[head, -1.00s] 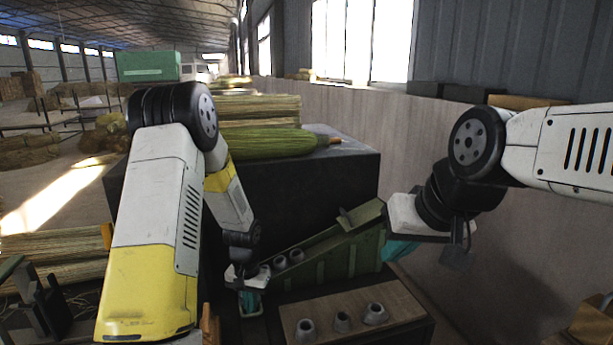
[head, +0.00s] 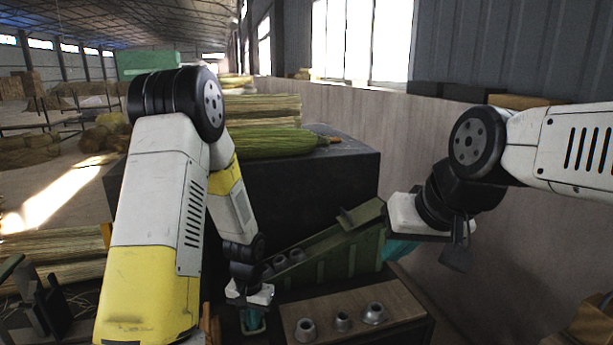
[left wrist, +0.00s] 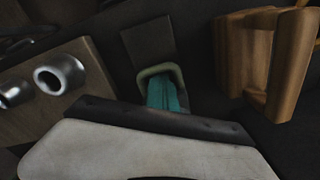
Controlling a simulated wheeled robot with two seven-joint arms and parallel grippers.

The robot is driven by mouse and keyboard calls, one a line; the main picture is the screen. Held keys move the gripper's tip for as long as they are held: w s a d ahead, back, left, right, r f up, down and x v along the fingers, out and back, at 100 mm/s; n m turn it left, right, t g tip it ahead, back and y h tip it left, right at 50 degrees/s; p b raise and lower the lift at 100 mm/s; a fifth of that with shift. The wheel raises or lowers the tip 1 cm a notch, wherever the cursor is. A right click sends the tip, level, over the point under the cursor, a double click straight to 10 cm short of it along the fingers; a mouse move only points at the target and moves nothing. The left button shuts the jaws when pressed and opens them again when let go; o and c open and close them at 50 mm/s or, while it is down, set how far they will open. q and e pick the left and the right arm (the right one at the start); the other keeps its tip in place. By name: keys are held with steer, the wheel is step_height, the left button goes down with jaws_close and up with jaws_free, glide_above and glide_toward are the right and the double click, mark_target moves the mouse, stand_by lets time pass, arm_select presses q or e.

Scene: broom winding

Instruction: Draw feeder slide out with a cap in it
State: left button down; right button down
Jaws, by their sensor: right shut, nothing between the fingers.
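The green feeder (head: 325,250) is a sloping chute in front of the dark block, with grey caps (head: 281,261) in its lower left end. My left gripper (head: 253,318) is at the low end, pointing down. In the left wrist view its teal fingers (left wrist: 164,95) sit inside a greenish loop handle (left wrist: 172,70). A flat grey strip (left wrist: 147,42) lies just beyond the loop. Whether the fingers grip the loop is unclear, and no cap shows on the strip. My right gripper (head: 400,250) is shut and empty, partly hidden behind the feeder's upper right end.
A wooden board (head: 355,308) with three grey caps (head: 342,321) lies right of my left gripper; caps also show in the left wrist view (left wrist: 58,75). A wooden piece (left wrist: 265,55) stands close on the other side. A green broom (head: 275,141) lies on the dark block (head: 310,185).

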arm_select(q)
steer(key=shift+s+d+f, duration=0.1)
steer(key=shift+s+d, duration=0.05)
steer(key=shift+s, duration=0.5)
steer(key=shift+s+d+f, duration=0.1)
steer(key=shift+s+d, duration=0.1)
steer(key=shift+s, duration=0.5)
steer(key=shift+s+d+f, duration=0.1)
steer(key=shift+s+d, duration=0.05)
steer(key=shift+s, duration=0.5)
steer(key=shift+w+r, duration=0.2)
steer(key=shift+r, duration=0.3)
step_height(320, 180, up, 7)
steer(key=shift+w, duration=0.4)
steer(key=shift+a+r, duration=0.1)
steer(key=shift+a, duration=0.05)
step_height(320, 180, up, 15)
steer(key=n+t+h, duration=0.1)
steer(key=t, duration=0.2)
glide_above(255, 338)
steer(key=s, duration=0.4)
steer(key=s+r+n+t+h, duration=0.1)
steer(key=s+r+t, duration=0.2)
steer(key=s+r, duration=0.6)
step_height(255, 338, up, 2)
steer(key=shift+a+r, duration=0.1)
steer(key=shift+a, duration=0.35)
steer(key=shift+s, duration=0.1)
